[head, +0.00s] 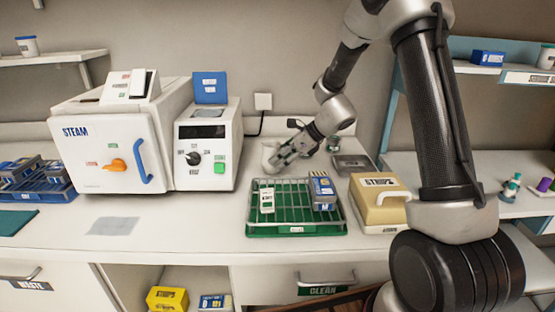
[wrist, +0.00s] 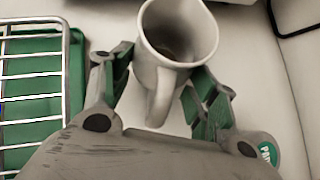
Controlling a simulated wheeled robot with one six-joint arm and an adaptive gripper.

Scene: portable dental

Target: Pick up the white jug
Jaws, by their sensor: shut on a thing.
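The white jug (wrist: 180,40) is at the top middle of the wrist view, with its open mouth and dark inside showing. Its handle (wrist: 160,98) points toward my gripper. My gripper (wrist: 158,82) has its green-padded fingers on either side of the jug and is shut on it. In the head view, my gripper (head: 283,158) is at the back of the counter, behind the green tray. The jug (head: 268,152) shows there only as a small pale part, mostly hidden by the fingers. Whether its base touches the counter is unclear.
A beige box (head: 378,205) and a grey metal tray (head: 352,166) are to the right. The white steam machine (head: 110,150) and a smaller unit (head: 207,155) stand left.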

